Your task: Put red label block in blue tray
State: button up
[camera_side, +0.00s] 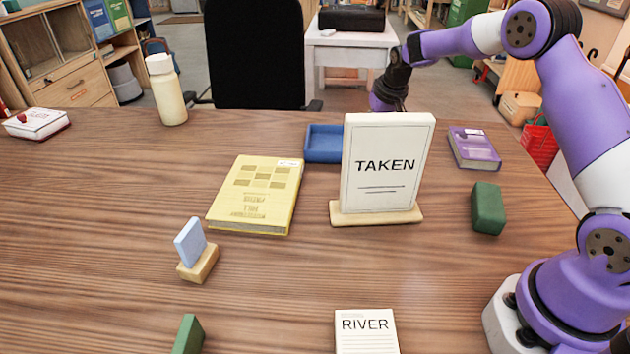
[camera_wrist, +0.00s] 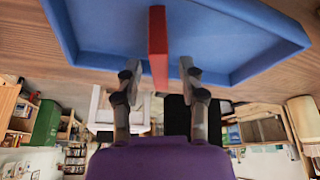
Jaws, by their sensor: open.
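The blue tray (camera_side: 322,156) is on the table, partly hidden behind the TAKEN sign in the side view. In the wrist view the blue tray (camera_wrist: 252,32) fills the upper part. The red label block (camera_wrist: 158,45) is upright in that view, against the inside of the tray and overlapping its near edge. I cannot tell whether it rests on the tray floor. My gripper (camera_wrist: 160,70) is open, one finger on each side of the block with gaps between. In the side view the block and the fingers are hidden behind the sign.
The TAKEN sign (camera_side: 387,160) stands in front of the tray. A yellow book (camera_side: 256,195) lies to the left. A purple book (camera_side: 474,148) and a green block (camera_side: 487,208) are to the right. A blue card on a wooden stand (camera_side: 196,252) is nearer the front.

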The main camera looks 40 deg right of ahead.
jog(key=v, duration=0.9)
jog(key=shift+r, duration=0.15)
